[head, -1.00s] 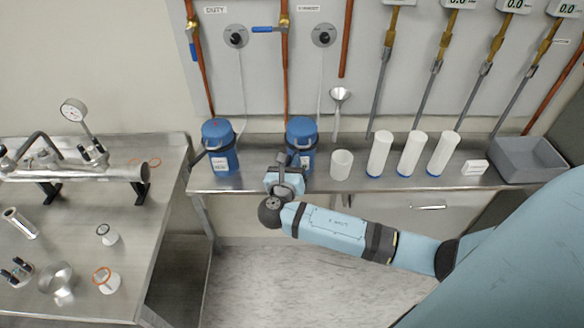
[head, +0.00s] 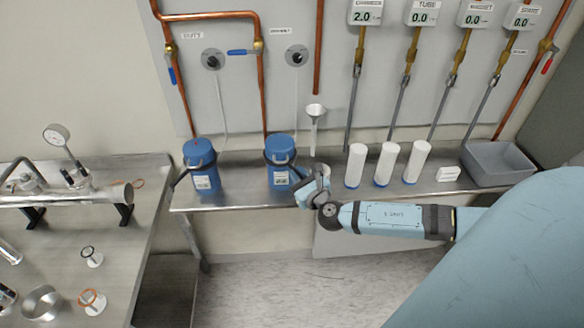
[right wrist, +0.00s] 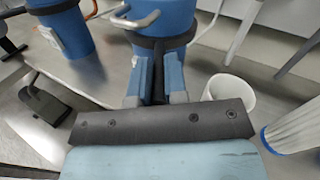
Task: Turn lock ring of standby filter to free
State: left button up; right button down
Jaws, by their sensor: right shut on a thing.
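The standby filter (head: 279,150) is a blue canister on the steel bench, under the right-hand dial. A black lock ring (right wrist: 160,42) circles it below its lid. My right gripper (head: 302,178) is at the canister's front right. In the right wrist view its two fingers (right wrist: 158,82) are shut on the ring's black handle, which sticks out from the canister. The canister stands upright. My left gripper is not in view.
The duty filter (head: 201,165) stands to the left, its black handle pointing left. A white cup (right wrist: 230,95) is close to my right gripper's right side. Several white cartridges (head: 387,163) and a grey bin (head: 498,162) stand further right.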

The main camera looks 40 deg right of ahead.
jog(key=shift+d+n+y+b, duration=0.3)
jog(key=shift+d+n+y, duration=0.1)
jog(key=shift+y, duration=0.2)
jog(key=c, duration=1.1)
grip_release()
jog(key=shift+c, duration=0.2)
jog(key=shift+s, duration=0.15)
jog(key=s+a+b, duration=0.1)
jog(key=s, duration=1.2)
jog(key=shift+s+b, duration=0.3)
jog(key=shift+b, duration=0.1)
